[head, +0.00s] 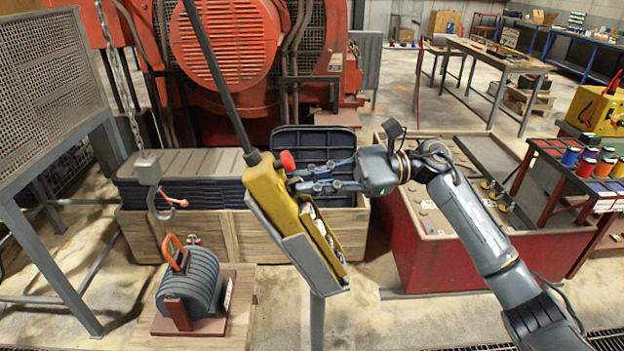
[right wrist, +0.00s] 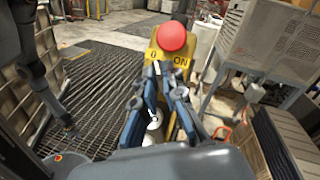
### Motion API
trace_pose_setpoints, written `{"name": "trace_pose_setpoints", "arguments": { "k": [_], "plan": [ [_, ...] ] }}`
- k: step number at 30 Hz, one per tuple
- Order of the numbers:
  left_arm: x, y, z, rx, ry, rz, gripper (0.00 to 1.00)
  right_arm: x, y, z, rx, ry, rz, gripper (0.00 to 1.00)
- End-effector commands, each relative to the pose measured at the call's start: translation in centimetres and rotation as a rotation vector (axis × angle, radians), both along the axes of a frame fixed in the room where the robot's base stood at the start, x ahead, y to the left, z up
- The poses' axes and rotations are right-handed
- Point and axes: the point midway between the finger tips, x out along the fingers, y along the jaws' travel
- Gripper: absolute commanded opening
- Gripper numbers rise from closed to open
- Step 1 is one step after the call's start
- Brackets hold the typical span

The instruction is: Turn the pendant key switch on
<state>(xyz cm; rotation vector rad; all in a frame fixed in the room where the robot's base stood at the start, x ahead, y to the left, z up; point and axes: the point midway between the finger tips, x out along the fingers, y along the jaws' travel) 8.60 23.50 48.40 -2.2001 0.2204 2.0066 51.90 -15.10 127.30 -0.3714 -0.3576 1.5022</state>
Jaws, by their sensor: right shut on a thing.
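The yellow pendant (head: 268,190) hangs on a black cable in the head view and leans in a grey holder (head: 318,268) on a post. Its red button (head: 288,161) is at the top. In the right wrist view the red button (right wrist: 171,36) stands above the marks "0" and "ON" on the pendant (right wrist: 182,63). My right gripper (head: 296,182) reaches the pendant's face from the right, just below the button. Its fingers (right wrist: 164,72) are shut at the switch between the two marks. The key is hidden between the fingertips, so its angle cannot be told.
A chain hook (head: 162,200) hangs at the left above a grey coil (head: 190,280) on a wooden base. A wooden crate (head: 215,236) stands behind the pendant. A red-sided bench (head: 440,260) is under my right arm. A mesh guard (head: 45,85) stands far left.

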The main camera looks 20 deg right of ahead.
Motion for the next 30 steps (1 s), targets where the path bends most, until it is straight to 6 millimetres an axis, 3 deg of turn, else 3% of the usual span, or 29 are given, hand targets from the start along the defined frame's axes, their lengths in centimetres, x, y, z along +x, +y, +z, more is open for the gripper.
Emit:
{"name": "trace_pose_setpoints", "arguments": {
  "k": [11, 21, 30],
  "plan": [
    [-0.1, 0.1, -1.9, 0.001, 0.001, 0.000, 0.45, -0.1, 0.0, -0.4, 0.027, 0.093, -0.049, 0.00],
    [-0.1, 0.1, -4.3, 0.001, 0.001, 0.000, 0.45, -0.3, 0.0, -0.3, 0.100, 0.346, -0.174, 0.00],
    [-0.1, 0.1, -3.7, 0.001, 0.001, -0.001, 0.45, -0.5, 0.0, 0.2, 0.169, 0.591, -0.295, 0.00]
  ]
}}
